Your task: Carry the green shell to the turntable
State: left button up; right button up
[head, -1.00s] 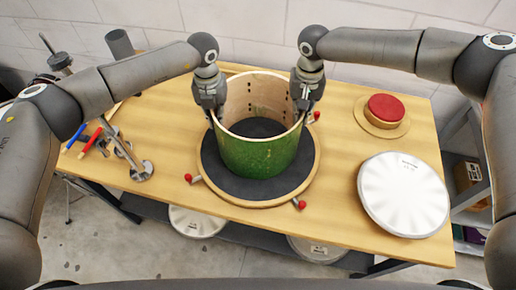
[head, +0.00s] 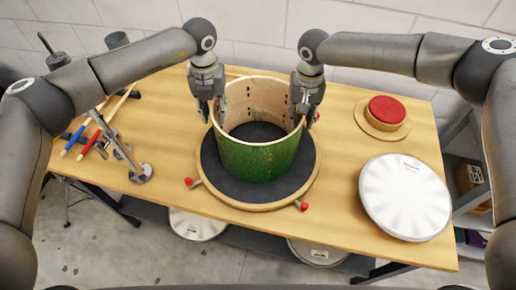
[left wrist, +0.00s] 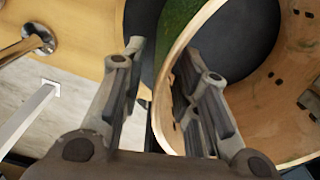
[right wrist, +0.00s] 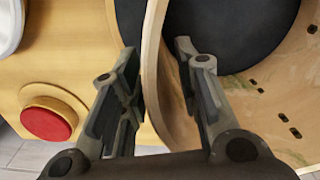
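The green shell (head: 258,158), a drum cylinder with a bare wood inside, stands upright on the black top of the round turntable (head: 308,178). My left gripper (head: 211,114) is at the shell's left rim. In the left wrist view its open fingers (left wrist: 163,62) straddle the shell wall (left wrist: 172,60), with gaps visible. My right gripper (head: 302,116) is at the right rim. In the right wrist view its fingers (right wrist: 155,60) are apart, one outside and one inside the wall (right wrist: 152,75). The shell's underside is hidden.
Red-tipped levers (head: 298,205) stick out around the turntable. A white drumhead (head: 405,197) lies at the right, and a red pad on a wooden disc (head: 386,110) is behind it. Metal hardware (head: 140,172) and coloured sticks (head: 88,145) lie at the left.

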pick_arm(q)
notch_tip(320, 180, up, 7)
jog(key=shift+r, duration=0.25)
pick_arm(e)
notch_tip(320, 180, up, 12)
dwell(0.3)
jog(key=shift+f, duration=0.1)
dwell(0.3)
